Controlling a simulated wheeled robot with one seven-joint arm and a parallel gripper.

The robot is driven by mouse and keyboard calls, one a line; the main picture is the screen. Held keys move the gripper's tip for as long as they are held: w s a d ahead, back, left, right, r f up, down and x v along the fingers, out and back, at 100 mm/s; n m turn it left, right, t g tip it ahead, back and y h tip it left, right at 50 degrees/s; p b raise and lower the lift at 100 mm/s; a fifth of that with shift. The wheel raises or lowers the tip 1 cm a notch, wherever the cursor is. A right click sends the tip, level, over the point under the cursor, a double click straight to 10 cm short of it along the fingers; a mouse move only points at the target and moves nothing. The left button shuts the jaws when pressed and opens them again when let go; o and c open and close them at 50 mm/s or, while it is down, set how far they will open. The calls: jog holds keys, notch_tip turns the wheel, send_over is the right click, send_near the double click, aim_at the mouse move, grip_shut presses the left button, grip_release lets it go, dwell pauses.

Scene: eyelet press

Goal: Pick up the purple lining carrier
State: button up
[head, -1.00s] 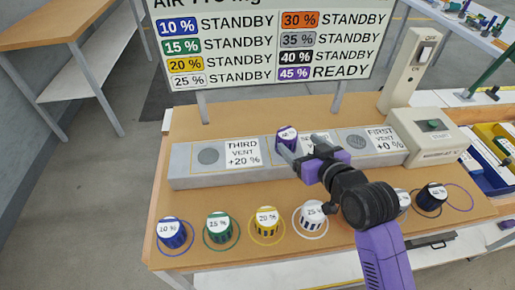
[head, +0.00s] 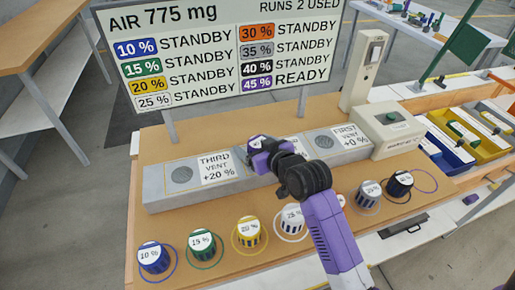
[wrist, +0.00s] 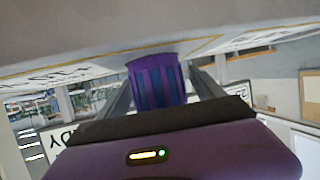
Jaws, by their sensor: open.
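The purple lining carrier (head: 257,141) has a white label on top and stands on the long grey vent block (head: 160,199), between the block's end vents. My gripper (head: 254,154) is at the carrier, and its purple body hides part of it. In the wrist view the carrier (wrist: 156,82) shows striped purple sides between my two grey fingers, one on each side. My gripper (wrist: 160,92) is open. I cannot tell whether either finger touches the carrier.
Along the bench front stand several labelled carriers, including blue (head: 153,258), green (head: 202,243), yellow (head: 249,232) and black (head: 399,184). A sign board (head: 215,60) reads 45 % READY. A beige button box (head: 392,128) sits right of the block.

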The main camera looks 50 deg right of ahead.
jog(key=shift+w+d+f, duration=0.1)
jog(key=shift+w, duration=0.15)
jog(key=c, duration=1.6)
notch_tip(320, 180, up, 20)
jog(key=shift+d+r+p, duration=0.1)
jog(key=shift+p, duration=0.65)
jog(key=shift+c, duration=0.2)
